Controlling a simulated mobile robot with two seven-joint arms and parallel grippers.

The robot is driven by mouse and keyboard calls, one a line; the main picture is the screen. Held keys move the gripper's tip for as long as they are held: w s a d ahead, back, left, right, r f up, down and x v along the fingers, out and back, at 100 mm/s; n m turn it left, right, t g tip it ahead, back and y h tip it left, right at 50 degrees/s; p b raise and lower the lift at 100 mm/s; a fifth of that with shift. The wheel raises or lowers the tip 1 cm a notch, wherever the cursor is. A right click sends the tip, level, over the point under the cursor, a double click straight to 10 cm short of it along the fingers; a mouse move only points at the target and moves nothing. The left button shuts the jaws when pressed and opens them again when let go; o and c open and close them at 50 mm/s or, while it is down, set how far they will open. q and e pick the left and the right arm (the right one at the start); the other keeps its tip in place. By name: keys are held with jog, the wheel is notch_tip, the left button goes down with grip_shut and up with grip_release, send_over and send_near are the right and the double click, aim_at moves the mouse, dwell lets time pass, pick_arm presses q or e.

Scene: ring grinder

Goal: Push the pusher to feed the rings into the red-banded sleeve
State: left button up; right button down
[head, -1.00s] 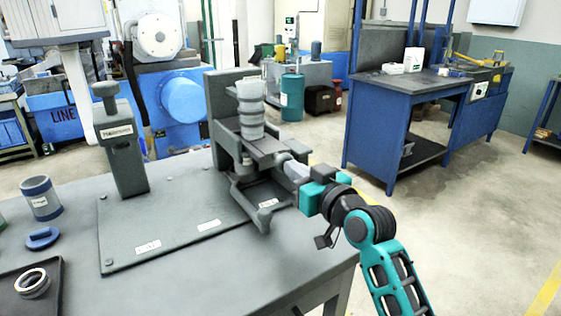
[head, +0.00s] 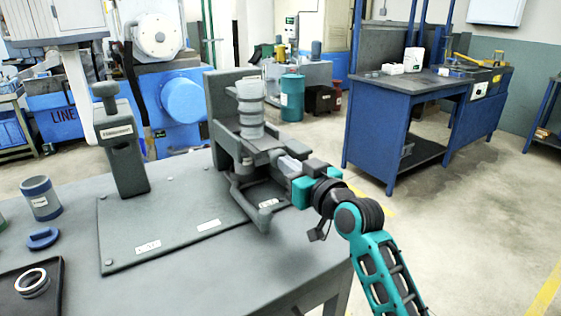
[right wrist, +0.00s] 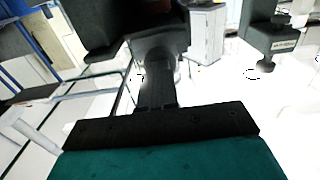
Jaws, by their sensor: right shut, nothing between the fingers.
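A grey fixture (head: 225,95) stands on the table and holds an upright stack of grey, ring-like parts (head: 250,108). Below the stack is a horizontal slide with a dark block at its right end, which appears to be the pusher (head: 268,156). My right gripper (head: 288,163) is shut and empty, with its tips at or very near this end; I cannot tell whether they touch. In the right wrist view its dark fingers (right wrist: 157,85) point ahead at the fixture area. No red band is visible on any sleeve. My left gripper is not in view.
A blue-banded grey cylinder (head: 41,198), a blue cap (head: 42,238) and a dark tray (head: 52,300) with pale rings (head: 32,283) are on the left of the table (head: 200,285). A press-like post (head: 122,155) stands left of the fixture. The table's front is clear.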

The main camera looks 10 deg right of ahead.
jog(key=shift+x, duration=2.2)
jog(key=shift+r, duration=0.1)
jog(key=shift+s, duration=0.1)
jog(key=p+v, duration=0.3)
jog(key=v, duration=0.3)
jog(key=shift+s, duration=0.2)
jog(key=shift+d, duration=0.1)
jog(key=shift+p+v, duration=1.1)
jog(key=shift+v, duration=1.4)
